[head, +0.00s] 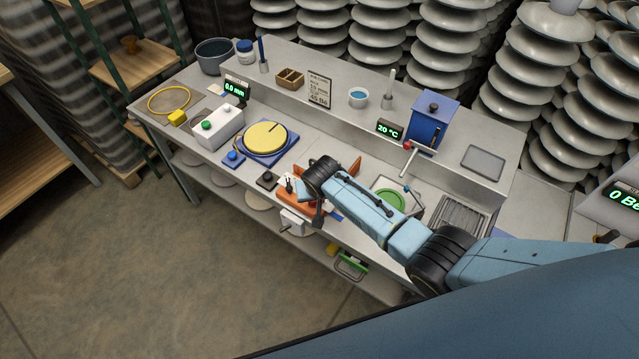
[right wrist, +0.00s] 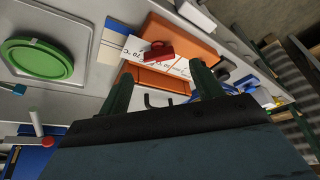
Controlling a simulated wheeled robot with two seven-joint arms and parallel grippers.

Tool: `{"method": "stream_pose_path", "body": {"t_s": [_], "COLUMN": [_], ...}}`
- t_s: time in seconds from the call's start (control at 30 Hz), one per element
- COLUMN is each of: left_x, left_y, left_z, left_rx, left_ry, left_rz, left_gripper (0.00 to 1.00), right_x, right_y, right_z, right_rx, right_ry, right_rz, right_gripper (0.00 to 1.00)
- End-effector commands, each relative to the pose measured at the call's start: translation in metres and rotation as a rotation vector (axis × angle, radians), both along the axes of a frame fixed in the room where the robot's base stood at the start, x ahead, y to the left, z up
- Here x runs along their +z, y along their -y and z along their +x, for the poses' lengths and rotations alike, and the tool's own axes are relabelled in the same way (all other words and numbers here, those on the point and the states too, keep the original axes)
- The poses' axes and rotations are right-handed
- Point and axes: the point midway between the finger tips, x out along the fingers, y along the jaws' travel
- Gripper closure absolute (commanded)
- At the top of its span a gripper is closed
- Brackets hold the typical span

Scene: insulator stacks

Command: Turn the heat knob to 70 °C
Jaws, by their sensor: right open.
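A red knob (right wrist: 158,52) sits on a white dial plate (right wrist: 135,45) with black marks in the right wrist view; the small lettering is hard to read. The plate lies on an orange unit (right wrist: 185,38). In the head view the orange unit (head: 295,204) is partly hidden by my right arm, and I cannot make out the knob there. A green display (head: 389,130) reads 20 °C. My right gripper (right wrist: 163,88) is open, its two fingers apart and empty, with the knob ahead between the fingertip directions and not touched. My left gripper is not in view.
A green round plate (right wrist: 35,58) lies on a tray beside the orange unit. A red-tipped lever (head: 408,146) stands by a blue box (head: 430,120). A yellow disc (head: 266,136) and a white button box (head: 216,125) are further left on the grey bench.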

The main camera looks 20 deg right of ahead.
Motion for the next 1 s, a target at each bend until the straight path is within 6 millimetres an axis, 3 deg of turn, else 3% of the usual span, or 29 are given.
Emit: {"method": "stream_pose_path", "body": {"t_s": [0.53,1.0], "left_x": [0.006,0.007], "left_y": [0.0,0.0], "left_z": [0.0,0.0], "left_rx": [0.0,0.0], "left_ry": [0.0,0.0], "left_rz": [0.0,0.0], "left_gripper": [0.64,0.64], "right_x": [0.069,0.081], "right_y": [-0.004,-0.004], "right_z": [-0.028,-0.033], "right_rx": [-0.001,-0.001], "right_ry": [0.002,0.0], "right_rz": [0.0,-0.001], "right_gripper": [0.35,0.35]}}
